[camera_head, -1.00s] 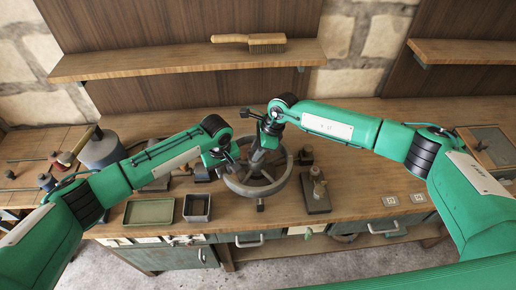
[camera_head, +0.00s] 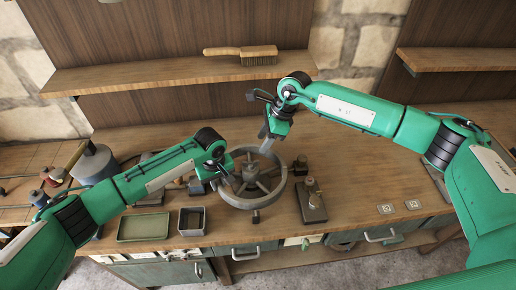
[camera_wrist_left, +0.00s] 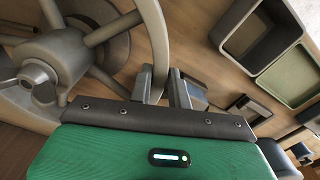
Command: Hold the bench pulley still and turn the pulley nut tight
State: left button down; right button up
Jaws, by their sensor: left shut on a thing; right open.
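The bench pulley (camera_head: 281,187) is a grey spoked wheel at the front middle of the bench. My left gripper (camera_head: 229,180) is at its left rim. In the left wrist view the left fingers (camera_wrist_left: 165,88) are shut on the pulley rim (camera_wrist_left: 154,30), one on each side. The hub with the nut (camera_head: 250,172) stands up at the pulley's middle. It also shows in the left wrist view (camera_wrist_left: 36,80), but the nut's thread and seating are too small to judge. My right gripper (camera_head: 266,138) is open and empty, pointing down above the pulley's far side, apart from the hub.
A green tray (camera_head: 143,227) and a dark square bin (camera_head: 192,221) stand left of the pulley. A block with an upright fitting (camera_head: 313,208) stands to its right. A brush (camera_head: 241,53) lies on the shelf. The bench right of the block is mostly clear.

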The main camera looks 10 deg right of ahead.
pick_arm(q)
jog(key=shift+d, duration=0.25)
pick_arm(e)
jog(key=shift+d+r, duration=0.25)
jog(key=shift+r, duration=0.25)
jog(key=shift+r, duration=0.1)
jog(key=v, duration=1.1)
jog(key=shift+r, duration=0.4)
jog(key=shift+d, duration=0.15)
pick_arm(q)
jog(key=c, duration=1.4)
grip_release()
jog(key=shift+o, duration=0.8)
pick_arm(e)
jog(key=shift+d, duration=0.2)
pick_arm(q)
jog(key=shift+r, duration=0.1)
